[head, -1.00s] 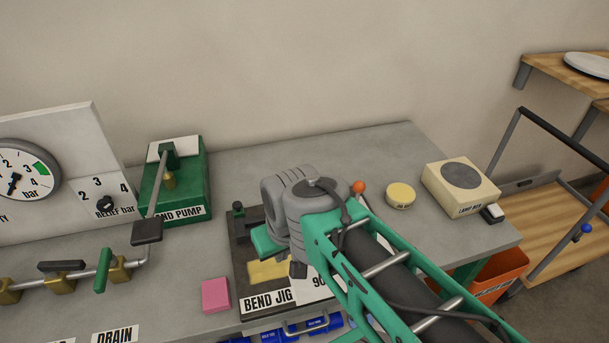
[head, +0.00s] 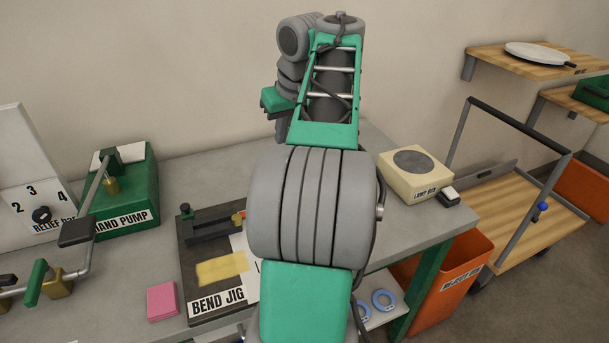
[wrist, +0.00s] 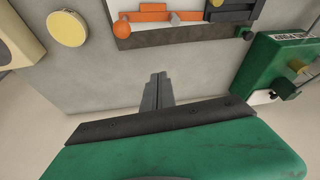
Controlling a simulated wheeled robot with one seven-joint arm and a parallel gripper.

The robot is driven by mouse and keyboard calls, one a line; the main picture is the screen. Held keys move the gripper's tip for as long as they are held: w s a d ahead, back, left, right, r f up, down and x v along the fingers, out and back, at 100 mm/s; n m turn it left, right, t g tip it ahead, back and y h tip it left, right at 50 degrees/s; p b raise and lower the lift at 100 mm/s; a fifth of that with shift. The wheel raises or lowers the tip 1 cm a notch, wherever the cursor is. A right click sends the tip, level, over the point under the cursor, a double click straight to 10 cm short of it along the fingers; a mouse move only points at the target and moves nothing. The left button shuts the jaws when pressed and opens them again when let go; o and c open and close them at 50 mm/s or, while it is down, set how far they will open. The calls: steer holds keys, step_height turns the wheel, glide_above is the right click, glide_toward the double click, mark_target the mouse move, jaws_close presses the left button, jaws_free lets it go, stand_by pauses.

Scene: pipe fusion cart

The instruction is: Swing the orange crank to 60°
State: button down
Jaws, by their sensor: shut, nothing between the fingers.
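The orange crank (wrist: 148,15) shows at the top of the wrist view, over a white sheet on the dark bend jig, with an orange ball knob (wrist: 122,29) near the jig's edge. Its angle cannot be read. In the head view the bend jig (head: 190,262) is partly visible, but my arm hides the crank. My gripper (wrist: 157,78) is shut and empty in the wrist view, over the bare grey bench, apart from the crank and knob. Its fingertips are hidden in the head view.
The green hand pump (head: 128,190) stands left of the jig, with a pink block (head: 162,301) at the front. The lamp box (head: 415,174) is at the right; a yellow disc (wrist: 67,28) shows in the wrist view. Bare bench lies behind the jig.

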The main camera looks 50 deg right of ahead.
steer(key=s+d, duration=0.3)
steer(key=d, duration=0.1)
step_height(320, 180, down, 10)
steer(key=b, duration=0.8)
steer(key=shift+s+r, duration=0.15)
steer(key=shift+s, duration=0.2)
steer(key=shift+b, duration=0.3)
